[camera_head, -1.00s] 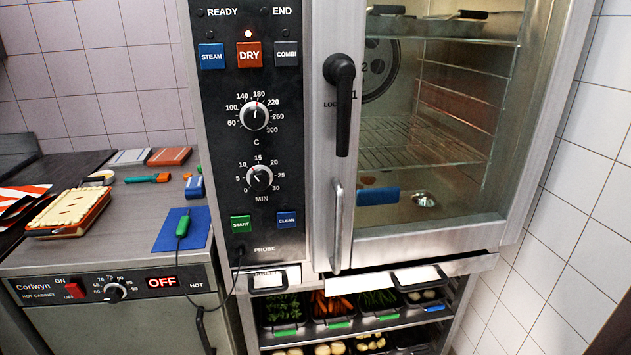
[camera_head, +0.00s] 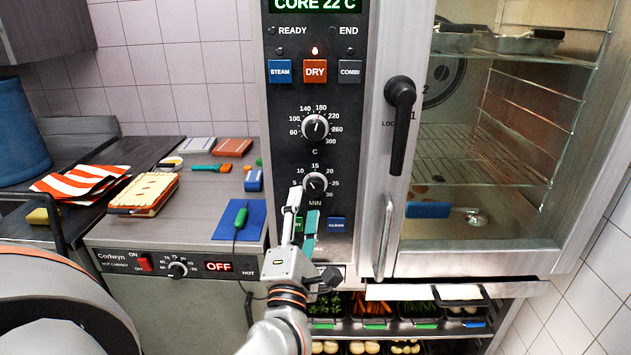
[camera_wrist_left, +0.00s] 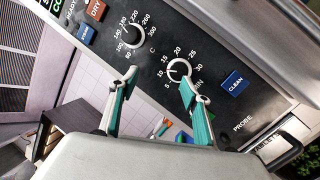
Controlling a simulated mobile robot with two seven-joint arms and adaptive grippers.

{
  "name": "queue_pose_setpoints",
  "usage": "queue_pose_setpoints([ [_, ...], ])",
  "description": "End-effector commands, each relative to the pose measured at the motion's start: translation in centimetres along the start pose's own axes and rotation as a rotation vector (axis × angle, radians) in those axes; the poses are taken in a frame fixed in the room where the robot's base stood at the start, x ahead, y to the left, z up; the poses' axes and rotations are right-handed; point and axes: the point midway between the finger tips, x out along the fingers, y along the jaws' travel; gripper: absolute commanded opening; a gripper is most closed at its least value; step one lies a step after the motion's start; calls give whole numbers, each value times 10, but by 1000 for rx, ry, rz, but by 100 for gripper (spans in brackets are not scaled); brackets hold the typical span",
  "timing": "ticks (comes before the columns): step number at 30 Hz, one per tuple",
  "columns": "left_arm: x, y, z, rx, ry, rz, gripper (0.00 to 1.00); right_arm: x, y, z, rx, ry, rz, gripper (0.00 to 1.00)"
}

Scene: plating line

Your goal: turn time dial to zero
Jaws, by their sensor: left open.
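The time dial (camera_head: 315,185), a round silver-rimmed knob marked MIN, sits on the oven's black control panel below the temperature dial (camera_head: 315,127). Its pointer tilts toward the upper left, around the 10 to 15 marks. My left gripper (camera_head: 304,200) is open just below and in front of the time dial, its fingers pointing up at it. In the left wrist view the time dial (camera_wrist_left: 179,72) shows beyond the fingertips, nearer the right finger; I see no contact. The left finger partly hides the scale's lower left. My right gripper is not in view.
The green START button (camera_head: 298,224) is partly hidden by my gripper, with the blue CLEAN button (camera_head: 337,224) beside it. The oven door handle (camera_head: 399,120) stands out to the right. A hot cabinet (camera_head: 170,262) stands at the left.

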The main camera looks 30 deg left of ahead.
Motion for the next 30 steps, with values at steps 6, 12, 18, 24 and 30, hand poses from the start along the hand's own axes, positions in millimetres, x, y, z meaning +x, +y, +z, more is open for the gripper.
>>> queue_pose_setpoints([
  [6, 17, -5, -2, -368, 143, -190, 48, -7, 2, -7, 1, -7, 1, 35],
  [12, 20, -16, 3, -466, 175, -268, 48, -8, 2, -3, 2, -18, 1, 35],
  [18, 45, -24, 0, -467, 177, -269, 48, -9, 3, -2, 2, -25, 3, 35],
  [24, 73, -33, -4, -465, 177, -269, 48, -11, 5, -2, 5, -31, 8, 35],
  [30, 88, -38, -6, -466, 177, -269, 48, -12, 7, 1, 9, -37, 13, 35],
])
